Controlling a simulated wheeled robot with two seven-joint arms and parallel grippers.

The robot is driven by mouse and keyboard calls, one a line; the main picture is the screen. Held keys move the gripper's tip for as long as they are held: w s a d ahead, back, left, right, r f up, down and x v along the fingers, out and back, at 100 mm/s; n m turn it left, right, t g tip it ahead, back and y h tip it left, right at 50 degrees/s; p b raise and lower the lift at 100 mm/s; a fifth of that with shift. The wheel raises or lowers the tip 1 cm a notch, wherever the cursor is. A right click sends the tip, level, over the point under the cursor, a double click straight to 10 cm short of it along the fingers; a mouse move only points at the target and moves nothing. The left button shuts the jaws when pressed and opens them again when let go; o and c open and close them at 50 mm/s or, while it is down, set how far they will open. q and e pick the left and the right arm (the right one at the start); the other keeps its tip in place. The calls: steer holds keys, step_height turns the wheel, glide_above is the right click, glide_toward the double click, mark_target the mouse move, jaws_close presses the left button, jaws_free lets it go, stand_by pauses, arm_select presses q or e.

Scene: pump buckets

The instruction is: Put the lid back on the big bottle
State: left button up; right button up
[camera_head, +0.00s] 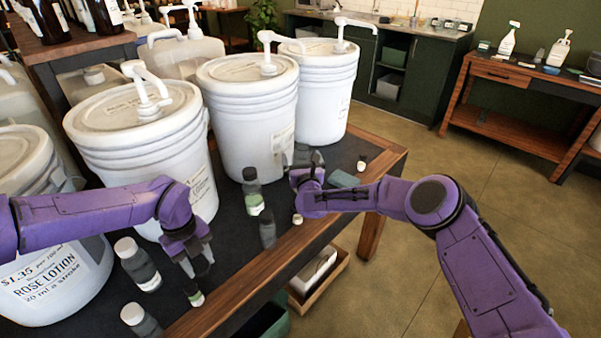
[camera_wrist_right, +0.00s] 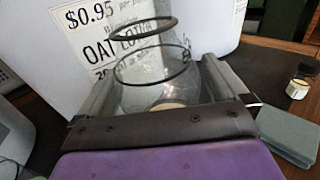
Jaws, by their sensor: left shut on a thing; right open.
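My left gripper (camera_head: 190,262) is shut on a small dark thing with a pale green end (camera_head: 196,299), low near the table's front edge; the fingers hide most of it, and I cannot tell if it is a bottle. My right gripper (camera_head: 306,176) is open at the table's far right part. In the right wrist view, a clear glass bottle (camera_wrist_right: 150,72) with dark rims stands between its fingers, with a pale layer low inside. I see no lid on it.
White pump buckets (camera_head: 246,118) line the back of the dark table (camera_head: 232,240). Another bottle (camera_head: 267,229) stands between my grippers. A wooden crate (camera_head: 318,272) sits below the edge.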

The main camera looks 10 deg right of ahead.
mark_target(302, 142)
steer(key=c, duration=1.4)
steer(key=shift+o, duration=0.2)
steer(key=shift+r, duration=0.15)
